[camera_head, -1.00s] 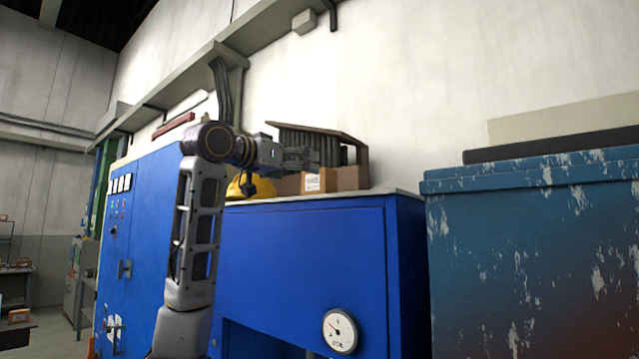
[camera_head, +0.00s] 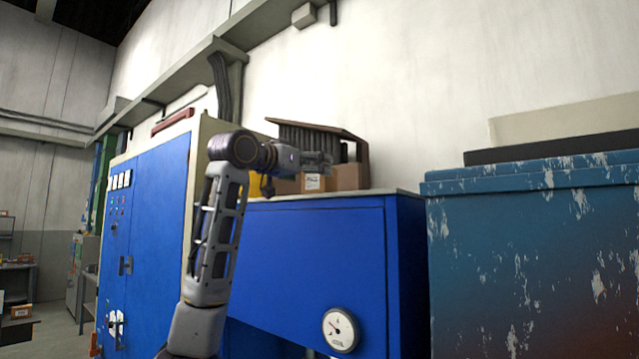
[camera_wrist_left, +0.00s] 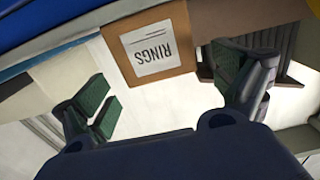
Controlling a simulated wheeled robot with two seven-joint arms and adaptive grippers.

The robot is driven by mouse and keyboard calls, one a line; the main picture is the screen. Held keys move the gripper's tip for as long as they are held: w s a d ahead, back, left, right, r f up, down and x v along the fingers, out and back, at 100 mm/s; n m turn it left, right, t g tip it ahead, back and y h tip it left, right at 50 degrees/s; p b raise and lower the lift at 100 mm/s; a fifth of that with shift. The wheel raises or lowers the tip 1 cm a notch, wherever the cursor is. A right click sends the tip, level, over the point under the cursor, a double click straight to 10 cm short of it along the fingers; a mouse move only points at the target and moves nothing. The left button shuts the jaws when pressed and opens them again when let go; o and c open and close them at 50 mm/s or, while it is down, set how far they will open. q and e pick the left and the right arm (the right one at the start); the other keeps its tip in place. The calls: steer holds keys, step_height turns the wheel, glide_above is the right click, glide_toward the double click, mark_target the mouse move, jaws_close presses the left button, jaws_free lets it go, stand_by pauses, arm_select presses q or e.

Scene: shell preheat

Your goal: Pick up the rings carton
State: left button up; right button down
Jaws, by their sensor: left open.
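The rings carton (camera_wrist_left: 150,48) is a small brown box with a white label reading RINGS, upside down in the left wrist view. In the head view the rings carton (camera_head: 313,183) stands on top of the blue cabinet, partly covered by my gripper. My left gripper (camera_head: 322,163) is open, at the carton's upper front. In the wrist view its green-padded fingers (camera_wrist_left: 168,88) are spread wide to either side of the carton, with nothing held between them. Whether either pad touches it cannot be told. My right gripper is not in view.
A dark slatted rack (camera_head: 310,137) with a sloping top stands behind. A yellow object (camera_head: 255,185) is partly hidden by my arm. The blue cabinet top (camera_head: 385,191) is narrow; a worn blue container (camera_head: 530,250) stands at right.

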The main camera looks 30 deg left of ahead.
arm_select(q)
steer(key=shift+w+r+p, duration=0.2)
steer(key=shift+w+p, duration=0.1)
steer(key=shift+w, duration=0.45)
steer(key=shift+w+d+p, duration=0.15)
steer(key=shift+w+p, duration=0.35)
steer(key=shift+w, duration=1.05)
steer(key=c, duration=1)
steer(key=shift+c, duration=0.6)
steer(key=shift+r, duration=0.15)
